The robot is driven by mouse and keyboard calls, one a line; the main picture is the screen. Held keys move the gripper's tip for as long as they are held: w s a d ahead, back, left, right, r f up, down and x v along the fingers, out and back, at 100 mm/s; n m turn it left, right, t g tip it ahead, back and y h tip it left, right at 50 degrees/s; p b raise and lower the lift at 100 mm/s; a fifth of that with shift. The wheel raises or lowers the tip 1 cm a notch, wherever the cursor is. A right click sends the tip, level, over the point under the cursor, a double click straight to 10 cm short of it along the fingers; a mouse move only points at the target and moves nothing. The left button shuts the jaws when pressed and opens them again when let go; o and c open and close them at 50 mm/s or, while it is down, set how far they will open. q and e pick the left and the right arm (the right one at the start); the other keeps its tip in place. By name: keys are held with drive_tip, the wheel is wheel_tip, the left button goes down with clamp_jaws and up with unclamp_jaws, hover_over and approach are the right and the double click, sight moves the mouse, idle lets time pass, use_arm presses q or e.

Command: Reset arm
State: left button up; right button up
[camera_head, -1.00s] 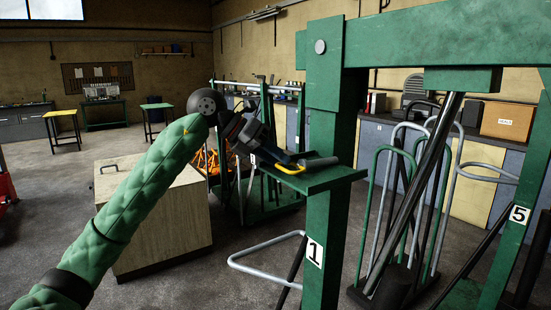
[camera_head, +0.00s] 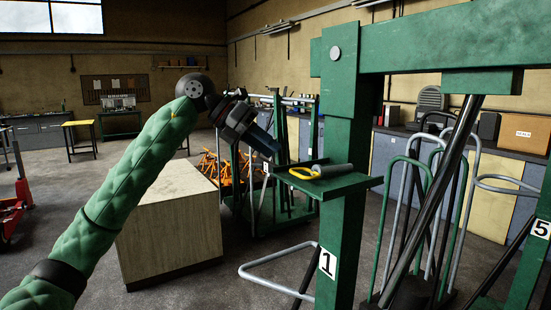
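My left arm (camera_head: 140,180) comes in from the lower left, in a padded green sleeve. Its dark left gripper (camera_head: 268,146) hangs in the air to the left of the green shelf (camera_head: 350,184) on the post marked 1. The fingers are seen edge-on, so I cannot tell whether they are open or shut. No held thing shows at them. A grey cylindrical item with a yellow loop (camera_head: 306,174) lies on the shelf, apart from the gripper. My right gripper is not in view.
The green frame post (camera_head: 346,150) and its crossbeam stand close on the right. A wooden cabinet (camera_head: 168,240) stands below my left arm. A green trolley with orange items (camera_head: 225,167) is behind it. A red jack (camera_head: 14,205) is at far left.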

use_arm(q)
drive_tip(key=shift+a+r, duration=0.3)
drive_tip(key=shift+a, duration=0.05)
